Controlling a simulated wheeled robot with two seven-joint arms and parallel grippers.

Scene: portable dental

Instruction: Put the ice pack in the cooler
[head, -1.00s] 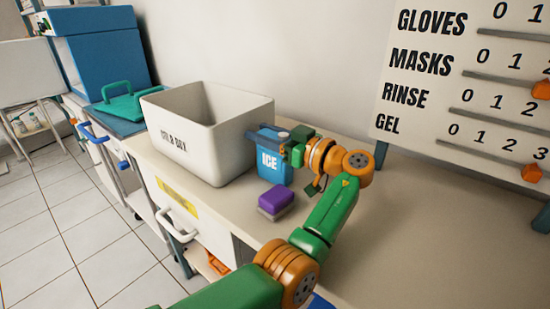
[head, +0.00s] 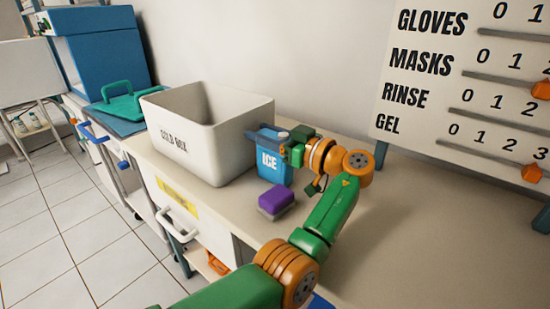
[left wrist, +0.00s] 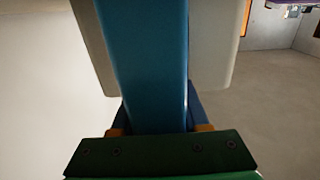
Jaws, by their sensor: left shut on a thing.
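The ice pack (head: 270,163) is a blue block marked ICE with a pale cap. It stands upright on the counter, just right of the cooler. My left gripper (head: 275,140) is shut on its upper part. In the left wrist view the blue ice pack (left wrist: 147,60) fills the middle between the fingers. The cooler (head: 190,150) is an open white box marked COLD BOX on the counter. Its inside looks empty where I can see it; its floor is partly hidden. My right gripper is not in view.
A purple and grey sponge-like block (head: 276,201) lies in front of the ice pack. A teal lid with a handle (head: 125,102) lies left of the cooler. A board with sliders (head: 460,80) stands at the back right. The counter's right part (head: 430,230) is clear.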

